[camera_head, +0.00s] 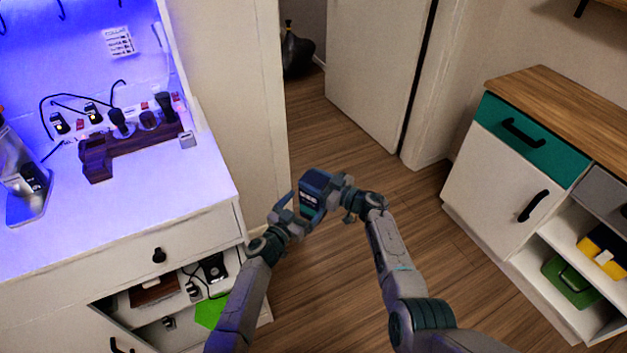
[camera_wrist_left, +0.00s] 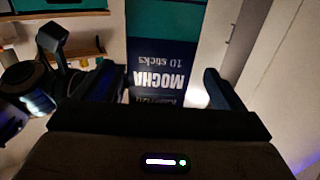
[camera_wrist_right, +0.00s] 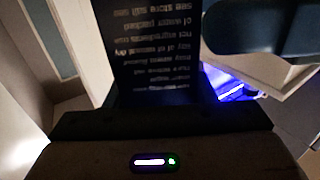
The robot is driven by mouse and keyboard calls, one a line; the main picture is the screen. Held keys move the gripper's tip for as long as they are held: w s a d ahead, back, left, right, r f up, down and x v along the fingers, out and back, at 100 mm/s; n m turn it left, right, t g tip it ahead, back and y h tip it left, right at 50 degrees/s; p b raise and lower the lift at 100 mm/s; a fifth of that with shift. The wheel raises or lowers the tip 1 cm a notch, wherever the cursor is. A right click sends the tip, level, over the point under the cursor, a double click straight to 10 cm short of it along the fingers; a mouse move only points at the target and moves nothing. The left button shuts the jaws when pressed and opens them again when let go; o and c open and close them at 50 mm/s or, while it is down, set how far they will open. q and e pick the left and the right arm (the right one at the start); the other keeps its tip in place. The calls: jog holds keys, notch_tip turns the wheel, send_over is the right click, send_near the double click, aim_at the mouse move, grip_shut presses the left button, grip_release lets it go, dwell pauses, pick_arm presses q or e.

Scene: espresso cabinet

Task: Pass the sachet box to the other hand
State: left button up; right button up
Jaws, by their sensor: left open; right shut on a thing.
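The sachet box (camera_head: 313,186) is dark blue and teal, held in the air in the middle of the head view. My right gripper (camera_head: 338,186) is shut on it from the right. My left gripper (camera_head: 297,206) is open at the box's lower left. In the left wrist view the box (camera_wrist_left: 158,72), reading MOCHA and 10 sticks upside down, stands between the two spread fingers, with gaps at the sides. In the right wrist view the box's dark printed face (camera_wrist_right: 155,50) fills the upper middle, close to the gripper.
A white cabinet (camera_head: 190,238) with coffee gear on its top stands at left, its lower shelf open. A wood-topped cabinet (camera_head: 510,165) with a teal drawer stands at right. Open wooden floor (camera_head: 335,140) lies between them, with a door (camera_head: 375,65) behind.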

pick_arm(q)
jog(key=s+a+f+n+g+y, duration=0.2)
jog(key=s+a+f+g, duration=0.25)
jog(key=s+f, duration=0.9)
jog(key=s+a+f+n+g+y, duration=0.1)
jog(key=s+a+f+g+y, duration=0.3)
jog(key=s+f, duration=0.95)
jog(key=s+a+f+g+y, duration=0.1)
jog(key=s+a+f, duration=0.4)
jog(key=s, duration=0.6)
jog(key=s+a+f+n+g+y, duration=0.1)
jog(key=s+a+f+g, duration=0.2)
jog(key=s, duration=0.8)
jog(key=s+a+f+n+g+y, duration=0.1)
jog(key=s+a+f+g, duration=0.1)
jog(key=s+a+f, duration=0.5)
jog(key=s, duration=0.4)
jog(key=shift+f+y, duration=0.3)
